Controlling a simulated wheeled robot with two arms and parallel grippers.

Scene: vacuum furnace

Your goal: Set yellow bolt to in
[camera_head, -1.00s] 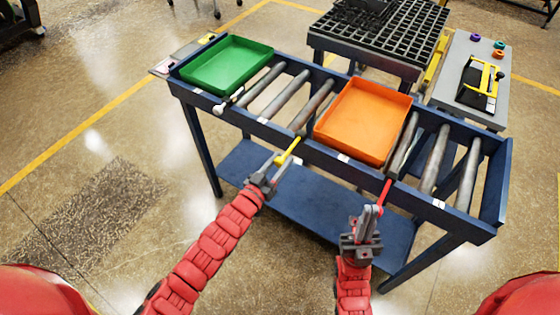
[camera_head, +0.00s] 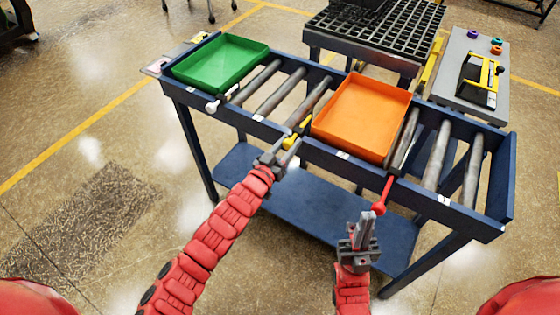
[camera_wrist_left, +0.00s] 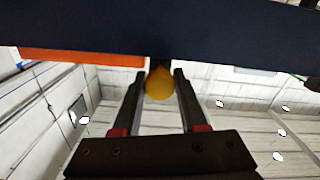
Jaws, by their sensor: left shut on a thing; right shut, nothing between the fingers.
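The yellow bolt (camera_head: 299,127) sits at the front rail of the blue roller table, between the green and orange trays. My left gripper (camera_head: 281,153) is at the rail, shut on the yellow bolt's near end. In the left wrist view the bolt's rounded yellow end (camera_wrist_left: 160,83) shows between the two fingers, under the dark rail (camera_wrist_left: 160,35). How deep the bolt sits in the rail is hard to see. My right gripper (camera_head: 366,222) is shut and empty, just below the red bolt's round knob (camera_head: 378,210).
The blue roller table (camera_head: 471,211) carries a green tray (camera_head: 222,62) and an orange tray (camera_head: 361,118). A white bolt (camera_head: 213,106) sits at the rail near the green tray. A black grid table (camera_head: 375,38) and a grey panel (camera_head: 453,86) stand behind.

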